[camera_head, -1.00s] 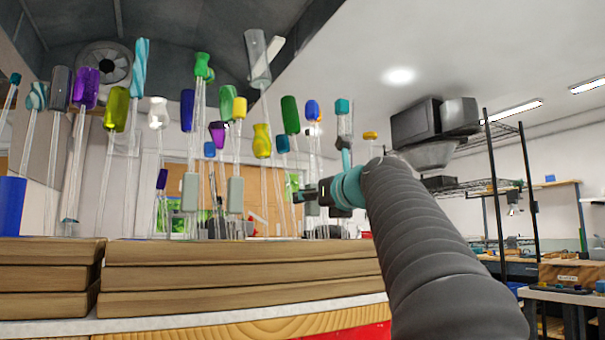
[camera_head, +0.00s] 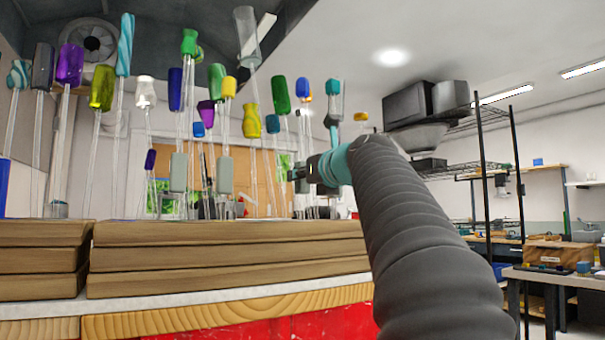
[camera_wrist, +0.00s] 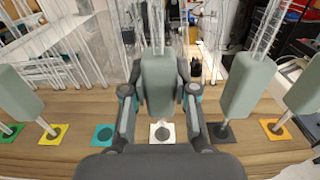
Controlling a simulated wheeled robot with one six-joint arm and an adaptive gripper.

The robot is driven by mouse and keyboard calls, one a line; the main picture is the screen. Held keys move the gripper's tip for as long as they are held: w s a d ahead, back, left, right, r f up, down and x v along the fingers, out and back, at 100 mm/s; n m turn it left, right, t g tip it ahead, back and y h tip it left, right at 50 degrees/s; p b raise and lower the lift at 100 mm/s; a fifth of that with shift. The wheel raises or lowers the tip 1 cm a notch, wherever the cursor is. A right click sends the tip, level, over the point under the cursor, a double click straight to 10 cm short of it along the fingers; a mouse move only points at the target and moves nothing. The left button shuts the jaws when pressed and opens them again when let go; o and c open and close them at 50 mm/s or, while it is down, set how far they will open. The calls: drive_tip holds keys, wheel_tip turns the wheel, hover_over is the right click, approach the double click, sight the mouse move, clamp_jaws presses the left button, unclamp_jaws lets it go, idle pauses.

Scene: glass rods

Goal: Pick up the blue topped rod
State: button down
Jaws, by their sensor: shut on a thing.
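My gripper (camera_wrist: 160,98) is shut on a grey-green block grip (camera_wrist: 158,72) around a clear rod in the wrist view. This grip is above a white square (camera_wrist: 162,134) with a round dark hole; its top is out of that view. In the head view my gripper (camera_head: 299,180) is among the rods, partly hidden by my arm. Tops there include a dark blue one (camera_head: 175,89), a brighter blue one (camera_head: 303,88) and a small blue one (camera_head: 198,129). I cannot tell which top belongs to the held rod.
Other grips stand close by on the right (camera_wrist: 247,88) and left (camera_wrist: 15,92). The teal square (camera_wrist: 104,135) has no rod standing in it. Several tall rods crowd the head view above stacked wooden boards (camera_head: 230,252). A shelf rack (camera_head: 480,180) stands at the right.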

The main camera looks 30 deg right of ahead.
sight(302, 133)
wheel_tip(302, 133, up, 5)
drive_tip(key=p, duration=0.2)
drive_tip(key=shift+r+p, duration=0.1)
drive_tip(key=shift+p, duration=0.3)
drive_tip(key=shift+r, duration=2.1)
